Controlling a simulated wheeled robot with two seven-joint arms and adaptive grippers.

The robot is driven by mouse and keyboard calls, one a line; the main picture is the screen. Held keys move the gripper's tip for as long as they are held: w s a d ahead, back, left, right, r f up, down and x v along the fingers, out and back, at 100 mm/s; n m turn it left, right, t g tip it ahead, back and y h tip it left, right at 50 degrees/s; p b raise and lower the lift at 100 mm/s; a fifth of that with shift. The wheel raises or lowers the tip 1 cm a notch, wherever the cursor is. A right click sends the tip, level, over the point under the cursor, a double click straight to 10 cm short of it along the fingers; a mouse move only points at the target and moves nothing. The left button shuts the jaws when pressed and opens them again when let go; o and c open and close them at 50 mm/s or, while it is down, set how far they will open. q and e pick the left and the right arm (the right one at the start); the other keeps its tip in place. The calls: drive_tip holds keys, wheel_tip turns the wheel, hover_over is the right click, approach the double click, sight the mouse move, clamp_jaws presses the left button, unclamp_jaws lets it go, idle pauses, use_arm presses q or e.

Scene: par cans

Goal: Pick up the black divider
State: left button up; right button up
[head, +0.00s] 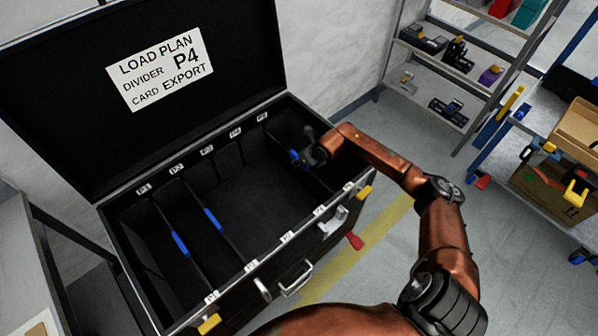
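The open black case holds several thin black dividers with blue grips. One divider (178,240) runs from the P1 label, and another (213,221) runs from the P2 label. A third blue grip (294,156) shows at the right end of the case, partly hidden by my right gripper (300,158). That gripper is at this grip, inside the case's right part. Its fingers are small and dark, so I cannot tell whether they are closed on it. My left gripper is not in view.
The case's lid (70,120) stands open with a load plan card (160,72) reading "P4" and "EXPORT". The case's front rim (250,268) carries slot labels. Shelves (425,85) and a blue-framed cart (545,185) stand right. A table (25,265) is left.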

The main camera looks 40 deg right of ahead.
clamp_jaws()
drive_tip(key=shift+r, duration=0.15)
